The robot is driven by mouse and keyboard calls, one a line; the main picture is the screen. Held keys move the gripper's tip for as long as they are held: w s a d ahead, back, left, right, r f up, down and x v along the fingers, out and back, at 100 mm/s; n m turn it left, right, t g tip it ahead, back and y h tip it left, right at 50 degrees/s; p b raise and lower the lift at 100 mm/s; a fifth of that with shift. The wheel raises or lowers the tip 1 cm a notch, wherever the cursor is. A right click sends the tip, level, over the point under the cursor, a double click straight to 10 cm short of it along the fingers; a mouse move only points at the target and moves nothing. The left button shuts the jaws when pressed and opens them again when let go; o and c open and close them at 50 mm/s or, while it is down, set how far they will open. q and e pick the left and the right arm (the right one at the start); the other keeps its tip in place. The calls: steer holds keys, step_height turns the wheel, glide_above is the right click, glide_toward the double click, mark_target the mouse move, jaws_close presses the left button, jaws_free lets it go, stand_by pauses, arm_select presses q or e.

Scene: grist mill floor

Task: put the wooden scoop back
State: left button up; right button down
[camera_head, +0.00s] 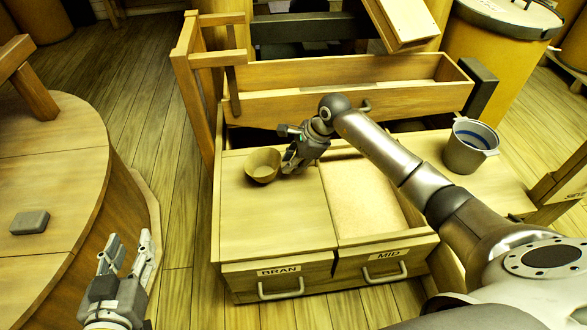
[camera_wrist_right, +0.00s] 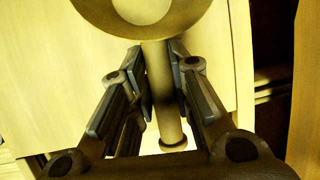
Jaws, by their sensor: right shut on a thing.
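The wooden scoop (camera_head: 263,166) has a round bowl and a straight handle. Its bowl is over the pale flat surface of the bran bin (camera_head: 240,222), at the back; I cannot tell whether it touches that surface. My right gripper (camera_head: 289,160) is shut on the scoop's handle. In the right wrist view the handle (camera_wrist_right: 155,75) runs between the two fingers, with the bowl (camera_wrist_right: 140,18) beyond the fingertips and the knobbed end toward the palm. My left gripper (camera_head: 128,246) is open and empty, low at the left, beside the round wooden platform.
The mid bin (camera_head: 372,200) is to the right of the bran bin, under my right arm. A grey bucket (camera_head: 469,147) stands on the ledge at right. A long wooden trough (camera_head: 350,95) lies behind. A grey block (camera_head: 30,222) rests on the round platform (camera_head: 70,150).

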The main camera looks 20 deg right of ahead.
step_height(320, 180, down, 2)
steer(key=shift+f, duration=0.1)
arm_select(q)
steer(key=r, duration=0.1)
steer(key=r+t, duration=0.1)
steer(key=w+d+r+t, duration=0.1)
steer(key=shift+r+h, duration=0.25)
steer(key=shift+h, duration=0.05)
steer(key=shift+b, duration=0.3)
arm_select(e)
steer(key=shift+f, duration=0.1)
steer(key=c, duration=1.3)
jaws_free()
arm_select(q)
steer(key=shift+r+t, duration=0.4)
